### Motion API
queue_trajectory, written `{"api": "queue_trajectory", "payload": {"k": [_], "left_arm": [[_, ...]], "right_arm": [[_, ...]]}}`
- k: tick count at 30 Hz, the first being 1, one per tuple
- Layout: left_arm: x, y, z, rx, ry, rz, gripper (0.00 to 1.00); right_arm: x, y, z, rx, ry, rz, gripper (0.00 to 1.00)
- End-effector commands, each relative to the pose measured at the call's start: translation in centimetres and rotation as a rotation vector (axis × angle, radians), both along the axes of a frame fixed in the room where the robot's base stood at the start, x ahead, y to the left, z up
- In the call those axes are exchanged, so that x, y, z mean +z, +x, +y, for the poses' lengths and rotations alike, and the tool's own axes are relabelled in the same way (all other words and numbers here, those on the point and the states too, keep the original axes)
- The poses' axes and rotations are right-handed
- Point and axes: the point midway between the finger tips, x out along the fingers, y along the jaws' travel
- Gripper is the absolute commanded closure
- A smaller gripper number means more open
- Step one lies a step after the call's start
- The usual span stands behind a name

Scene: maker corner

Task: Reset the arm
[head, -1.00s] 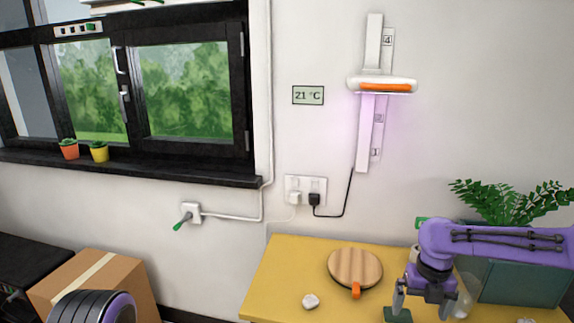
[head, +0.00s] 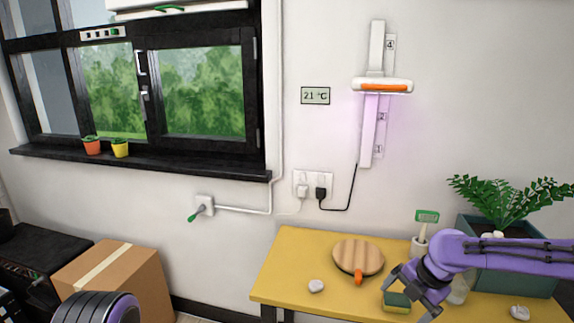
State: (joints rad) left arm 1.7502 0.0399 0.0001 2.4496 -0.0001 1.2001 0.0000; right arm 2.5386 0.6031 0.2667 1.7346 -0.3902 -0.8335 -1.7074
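My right arm, purple, comes in from the right over the yellow table (head: 300,285). Its dark gripper (head: 411,296) is tilted down toward the lower left, with its two fingers spread apart. A green and yellow sponge (head: 396,303) lies on the table beside the fingers, apparently not gripped. Whether a finger touches it, I cannot tell. Part of my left arm, dark and ribbed with purple, shows at the bottom left; its gripper is out of view.
A round wooden board (head: 358,257) with an orange handle and a white lump (head: 316,286) lie left of the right gripper. A planter (head: 510,262), a cup with a green brush (head: 427,217) and another white lump (head: 520,313) are near the arm. A cardboard box (head: 125,280) stands left.

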Motion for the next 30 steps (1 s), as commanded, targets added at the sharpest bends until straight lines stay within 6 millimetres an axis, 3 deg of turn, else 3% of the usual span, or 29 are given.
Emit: {"api": "queue_trajectory", "payload": {"k": [5, 8, 11, 13, 14, 17, 18, 21, 24, 27, 30], "left_arm": [[0.0, 0.0, 0.0, 0.000, -0.001, 0.001, 0.06], [0.0, 0.0, 0.0, 0.000, -0.001, 0.001, 0.06], [0.0, 0.0, 0.0, 0.000, -0.001, 0.001, 0.06], [0.0, 0.0, 0.0, 0.000, -0.001, 0.001, 0.06], [0.0, 0.0, 0.0, 0.000, -0.001, 0.001, 0.06], [0.0, 0.0, 0.0, 0.000, -0.001, 0.001, 0.06], [0.0, 0.0, 0.0, 0.000, -0.001, 0.001, 0.06], [0.0, 0.0, 0.0, 0.000, -0.001, 0.001, 0.06], [0.0, 0.0, 0.0, 0.000, -0.001, 0.001, 0.06], [0.0, 0.0, 0.0, 0.000, -0.001, 0.001, 0.06], [0.0, 0.0, 0.0, 0.000, -0.001, 0.001, 0.06]], "right_arm": [[-0.8, 1.3, 3.4, -0.434, 0.256, -0.019, 0.00], [-2.7, 1.4, 5.4, -0.766, 0.447, 0.017, 0.00], [-6.4, 0.4, 6.7, -1.207, 0.666, 0.094, 0.00], [-10.0, -1.5, 6.6, -1.557, 0.809, 0.148, 0.00], [-11.7, -2.6, 6.2, -1.708, 0.863, 0.163, 0.00], [-17.5, -8.6, 3.9, -2.188, 0.993, 0.152, 0.00], [-19.3, -11.6, 2.6, -2.345, 1.020, 0.113, 0.00], [-22.7, -19.2, -0.4, -2.602, 1.008, -0.026, 0.00], [-24.6, -26.3, -2.3, -2.671, 0.848, -0.126, 0.00], [-26.0, -31.2, -2.7, -2.663, 0.664, -0.122, 0.00], [-26.6, -32.7, -2.8, -2.655, 0.608, -0.115, 0.00]]}}
